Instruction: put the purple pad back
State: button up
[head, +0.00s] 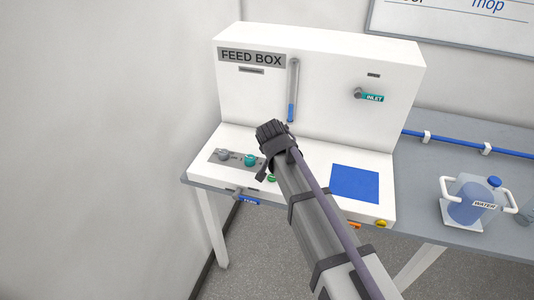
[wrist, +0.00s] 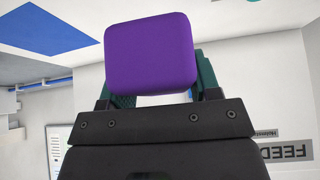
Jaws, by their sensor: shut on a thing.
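The purple pad (wrist: 150,55) is a rounded block. In the wrist view it sits between the two green fingers of my gripper (wrist: 158,88), which is shut on it. In the head view my gripper (head: 268,132) is over the front deck of the white feed box (head: 320,72), left of the blue square (head: 355,183). My gripper and arm hide the pad in the head view. The blue square also shows at the upper left of the wrist view (wrist: 40,28).
A row of knobs (head: 236,158) is on the deck left of my gripper. A clear tube with blue liquid (head: 292,90) and an inlet valve (head: 366,95) are on the upright face. A water jug (head: 470,203) stands on the grey bench to the right.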

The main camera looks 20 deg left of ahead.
jog(key=s+a+f+b, duration=0.1)
jog(key=s+a+f, duration=0.2)
jog(key=a, duration=0.1)
jog(key=shift+n, duration=0.4)
jog(key=w+a+b, duration=0.1)
jog(key=w, duration=0.5)
jog(key=w+f+b, duration=0.1)
jog(key=w, duration=0.6)
jog(key=w+a+f+b, duration=0.1)
jog(key=w, duration=0.6)
jog(key=shift+a+f, duration=0.1)
jog(key=shift+a, duration=0.2)
jog(key=f+b, duration=0.4)
jog(key=shift+w+f+b, duration=0.25)
jog(key=shift+f+b, duration=0.15)
jog(key=shift+r+p, duration=0.3)
jog(key=shift+f, duration=0.25)
jog(key=o, duration=0.8)
jog(key=shift+r, duration=0.1)
jog(key=shift+o, duration=0.2)
